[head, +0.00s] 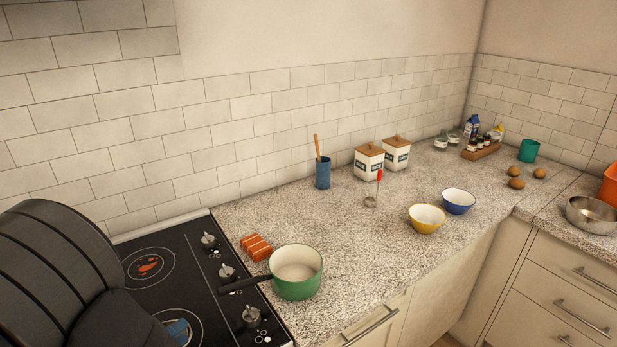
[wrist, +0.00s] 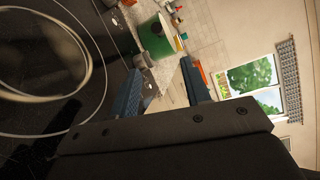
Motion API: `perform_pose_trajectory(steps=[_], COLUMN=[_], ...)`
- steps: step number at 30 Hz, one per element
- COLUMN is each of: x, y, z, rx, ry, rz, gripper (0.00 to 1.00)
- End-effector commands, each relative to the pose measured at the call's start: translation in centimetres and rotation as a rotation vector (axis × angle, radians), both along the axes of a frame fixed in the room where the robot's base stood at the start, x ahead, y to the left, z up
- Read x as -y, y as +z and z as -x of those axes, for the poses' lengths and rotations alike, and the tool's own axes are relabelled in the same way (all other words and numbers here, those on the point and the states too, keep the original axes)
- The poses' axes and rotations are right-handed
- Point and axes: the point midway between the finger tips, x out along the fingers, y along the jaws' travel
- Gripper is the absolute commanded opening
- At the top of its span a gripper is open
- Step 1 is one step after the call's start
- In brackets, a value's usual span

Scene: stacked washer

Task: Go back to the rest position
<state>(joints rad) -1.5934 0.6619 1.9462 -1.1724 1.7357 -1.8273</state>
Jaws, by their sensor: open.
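My gripper (wrist: 160,68) shows in the wrist view with its two blue fingers spread apart. It is open and nothing is between the fingers. In the head view, a black ribbed part of my arm fills the lower left over the stove. The green pot (head: 297,285) with a dark handle stands upright on the counter beside the stove, apart from my arm. The pot also shows beyond the fingertips in the wrist view (wrist: 155,40).
The black stove (head: 195,285) with knobs lies under my arm. An orange striped packet (head: 256,247) lies behind the pot. The counter's middle is clear.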

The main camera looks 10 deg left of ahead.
Motion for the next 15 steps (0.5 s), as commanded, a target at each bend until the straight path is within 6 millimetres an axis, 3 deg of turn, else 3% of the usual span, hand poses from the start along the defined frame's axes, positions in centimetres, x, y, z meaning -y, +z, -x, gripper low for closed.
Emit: perform_pose_trajectory(steps=[7,15], x=[0.4,2.2], y=[-0.1,-0.3], z=[-1.0,-4.9], rx=[0.0,0.0], ry=[-0.001,-0.005], rz=[-0.001,0.0], gripper=[0.43,0.43])
